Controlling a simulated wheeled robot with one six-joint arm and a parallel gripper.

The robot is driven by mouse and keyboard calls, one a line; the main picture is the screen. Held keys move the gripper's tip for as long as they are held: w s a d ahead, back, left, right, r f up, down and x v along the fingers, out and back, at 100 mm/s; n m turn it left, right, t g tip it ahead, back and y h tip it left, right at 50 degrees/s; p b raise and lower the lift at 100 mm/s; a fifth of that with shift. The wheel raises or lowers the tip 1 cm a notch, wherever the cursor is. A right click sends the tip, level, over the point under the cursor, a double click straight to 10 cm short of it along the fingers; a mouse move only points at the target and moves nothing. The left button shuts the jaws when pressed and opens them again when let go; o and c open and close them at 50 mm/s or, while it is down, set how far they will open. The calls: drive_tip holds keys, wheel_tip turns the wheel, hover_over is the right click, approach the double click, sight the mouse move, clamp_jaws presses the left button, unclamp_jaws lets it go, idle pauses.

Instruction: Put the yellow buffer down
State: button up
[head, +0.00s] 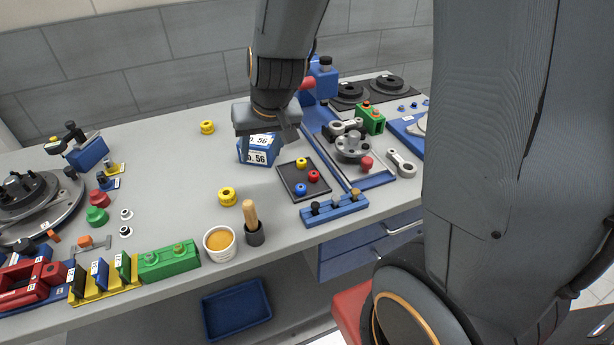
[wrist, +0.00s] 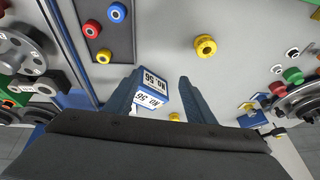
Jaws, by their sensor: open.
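Three yellow buffers show. One (head: 301,162) sits on a small dark tray (head: 293,186) with a red and a blue one; it also shows in the wrist view (wrist: 104,56). A second yellow buffer (head: 228,196) stands on the bare bench nearer the front edge, also in the wrist view (wrist: 205,46). A third (head: 207,127) is farther back, partly seen in the wrist view (wrist: 174,117). My gripper (wrist: 158,78) is open, with no buffer between its fingers. It is over a blue box labelled No. 56 (head: 244,152); I cannot tell whether they touch.
A cup of orange-yellow contents (head: 219,242) and a wooden-handled tool in a dark holder (head: 253,222) stand at the front edge. Metal rods and a hub (head: 352,146) lie right of the tray. Round fixtures (head: 30,195) are at left.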

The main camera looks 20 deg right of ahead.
drive_tip(key=s+d+f+g, duration=0.1)
drive_tip(key=s+d, duration=0.2)
drive_tip(key=s, duration=0.3)
drive_tip(key=s+d+f+g+h+b, duration=0.1)
drive_tip(key=s+d+g, duration=0.1)
drive_tip(key=s, duration=0.4)
drive_tip(key=shift+s+d, duration=0.3)
drive_tip(key=shift+d, duration=0.2)
